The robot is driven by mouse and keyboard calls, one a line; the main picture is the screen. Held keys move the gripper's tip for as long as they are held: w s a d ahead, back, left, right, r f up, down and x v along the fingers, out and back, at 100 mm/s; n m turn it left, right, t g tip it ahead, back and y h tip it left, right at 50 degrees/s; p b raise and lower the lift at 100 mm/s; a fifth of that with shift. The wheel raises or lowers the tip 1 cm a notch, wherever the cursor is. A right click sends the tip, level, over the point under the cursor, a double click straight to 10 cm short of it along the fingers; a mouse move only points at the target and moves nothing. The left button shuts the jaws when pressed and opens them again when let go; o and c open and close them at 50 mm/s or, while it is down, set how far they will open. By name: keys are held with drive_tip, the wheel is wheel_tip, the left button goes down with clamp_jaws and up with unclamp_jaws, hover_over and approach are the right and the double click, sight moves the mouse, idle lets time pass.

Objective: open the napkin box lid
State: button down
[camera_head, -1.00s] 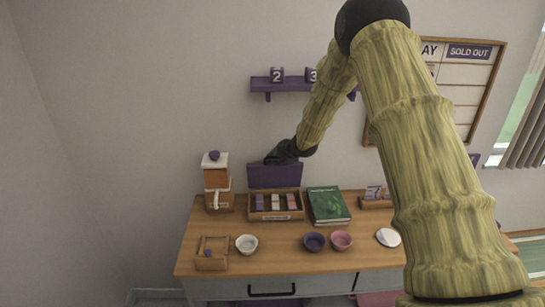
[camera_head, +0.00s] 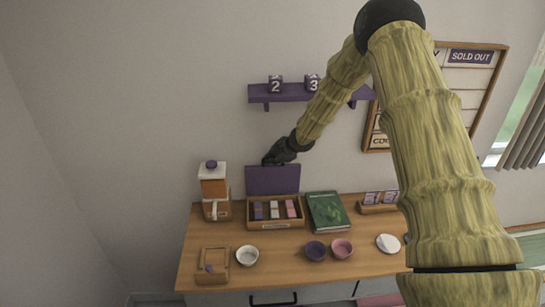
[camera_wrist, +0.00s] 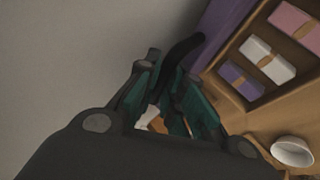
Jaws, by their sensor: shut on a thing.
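The napkin box (camera_head: 275,226) is a wooden tray of compartments at the back of the counter, holding purple, white and pink banded bundles. Its purple lid (camera_head: 273,181) stands raised, about upright, behind the bundles. In the wrist view the lid (camera_wrist: 222,30) shows as a purple panel beside my gripper (camera_wrist: 172,98). A black curved strip lies by the fingers, and the exact contact is hard to see. The open compartments (camera_wrist: 262,82) are at the right there.
An orange and white machine (camera_head: 213,187) stands left of the box, with a green book (camera_head: 327,212) to its right. Bowls (camera_head: 315,250) and a small wooden holder (camera_head: 212,272) are in front. A purple shelf (camera_head: 295,93) hangs above.

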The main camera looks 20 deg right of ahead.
idle(0.4)
drive_tip(key=c, duration=1.5)
unclamp_jaws()
drive_tip(key=shift+s, duration=0.1)
drive_tip(key=shift+a+f, duration=0.1)
drive_tip(key=shift+f, duration=0.05)
